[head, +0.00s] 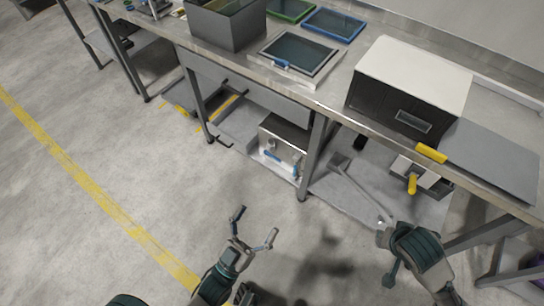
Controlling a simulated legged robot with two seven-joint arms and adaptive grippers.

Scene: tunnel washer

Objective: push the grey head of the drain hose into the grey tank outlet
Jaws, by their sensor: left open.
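A grey block-like head (338,161) sits on the end of a thin pale rod or hose (365,193) below the bench. It is likely the drain hose head. The rod runs down right to my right gripper (386,240), whose grip on it is unclear. My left gripper (254,227) is open and empty, fingers spread above the floor, left of the head and apart from it. A steel box with a blue handle (285,145) stands under the bench, and a smaller steel box with a yellow handle (420,176) is at right. I cannot make out the grey tank outlet.
A steel bench (262,72) holds a white-topped dark box (412,80), a grey bin (227,22) and framed trays (298,53). Bench legs (313,150) and a lower shelf (345,192) stand close ahead. The floor at left, with a yellow line (85,182), is clear.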

